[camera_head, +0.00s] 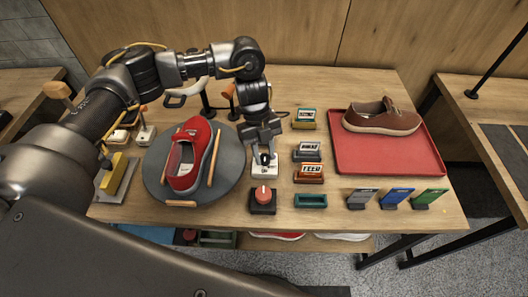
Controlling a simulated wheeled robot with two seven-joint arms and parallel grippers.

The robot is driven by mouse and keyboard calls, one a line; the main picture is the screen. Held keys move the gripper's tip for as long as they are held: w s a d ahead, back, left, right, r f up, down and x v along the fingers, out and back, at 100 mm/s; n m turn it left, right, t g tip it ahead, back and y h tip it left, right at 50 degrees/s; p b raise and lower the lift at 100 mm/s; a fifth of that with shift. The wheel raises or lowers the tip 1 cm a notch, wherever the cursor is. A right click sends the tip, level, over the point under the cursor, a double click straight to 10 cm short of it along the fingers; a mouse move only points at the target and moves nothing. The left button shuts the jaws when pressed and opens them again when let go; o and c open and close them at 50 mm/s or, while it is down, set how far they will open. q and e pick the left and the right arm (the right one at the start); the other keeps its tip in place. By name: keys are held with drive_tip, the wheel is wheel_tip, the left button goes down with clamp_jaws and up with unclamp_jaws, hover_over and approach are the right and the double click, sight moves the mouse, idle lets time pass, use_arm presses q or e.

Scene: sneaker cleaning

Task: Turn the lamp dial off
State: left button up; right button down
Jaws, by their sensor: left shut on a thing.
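My left gripper (264,156) reaches down from above at the middle of the table. It is shut on the small dark dial atop a white box (264,172), which I take to be the lamp dial; the fingers hide most of it. The lamp (183,92) has a pale ring-like head on a dark stand behind the turntable, partly hidden by my left arm. Whether it is lit I cannot tell. My right gripper is not in view.
A red sneaker (190,152) lies on a dark round turntable (225,180). A black box with a red knob (263,197) stands just in front of the white box. Small labelled holders (309,173) are close on the right. A brown shoe (382,117) sits on a red tray (390,154).

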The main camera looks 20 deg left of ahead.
use_arm(q)
drive_tip(key=o, duration=1)
drive_tip(key=b+v, duration=0.1)
drive_tip(key=v, duration=1)
drive_tip(key=shift+b, duration=0.3)
drive_tip(key=shift+f, duration=0.1)
